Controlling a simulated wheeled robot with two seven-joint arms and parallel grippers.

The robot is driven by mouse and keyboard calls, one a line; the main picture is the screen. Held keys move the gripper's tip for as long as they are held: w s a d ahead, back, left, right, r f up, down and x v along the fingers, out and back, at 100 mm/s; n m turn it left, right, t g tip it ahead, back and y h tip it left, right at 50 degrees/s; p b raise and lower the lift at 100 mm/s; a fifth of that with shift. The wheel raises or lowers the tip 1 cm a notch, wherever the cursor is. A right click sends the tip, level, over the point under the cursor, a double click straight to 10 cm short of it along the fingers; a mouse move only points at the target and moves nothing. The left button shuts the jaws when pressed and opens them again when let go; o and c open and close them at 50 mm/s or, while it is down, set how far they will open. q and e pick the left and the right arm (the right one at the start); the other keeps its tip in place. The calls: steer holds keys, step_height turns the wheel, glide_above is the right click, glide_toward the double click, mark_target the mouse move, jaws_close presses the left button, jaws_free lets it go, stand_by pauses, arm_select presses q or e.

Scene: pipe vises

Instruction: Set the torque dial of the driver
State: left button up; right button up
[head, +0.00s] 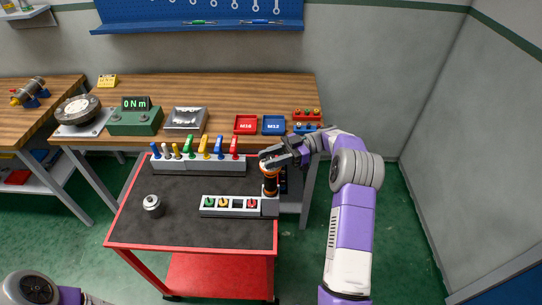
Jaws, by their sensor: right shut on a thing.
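The driver (270,187), black with orange bands, stands upright at the right edge of the red cart, at the end of a grey holder. My right gripper (268,165) reaches in from the right and is shut on the top of the driver. Its fingers cover the driver's top, so the torque dial and any marks on it cannot be made out. Only part of my left arm shows at the bottom left corner; its gripper is out of the picture.
The cart top (185,225) carries a rack (205,165) of coloured-handled tools, a grey holder (230,206) with coloured knobs and a small metal cylinder (152,203). Behind, the wooden bench (210,88) holds a green display box (135,120) reading "0 Nm", a red tray (245,124) and a blue tray (273,125).

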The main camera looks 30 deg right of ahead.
steer(key=shift+r, duration=0.15)
stand_by(0.8)
steer(key=o, duration=0.9)
steer(key=shift+o, duration=0.2)
steer(key=d+p, duration=0.1)
steer(key=d, duration=0.6)
steer(key=shift+s+d, duration=0.25)
steer(key=shift+s, duration=0.05)
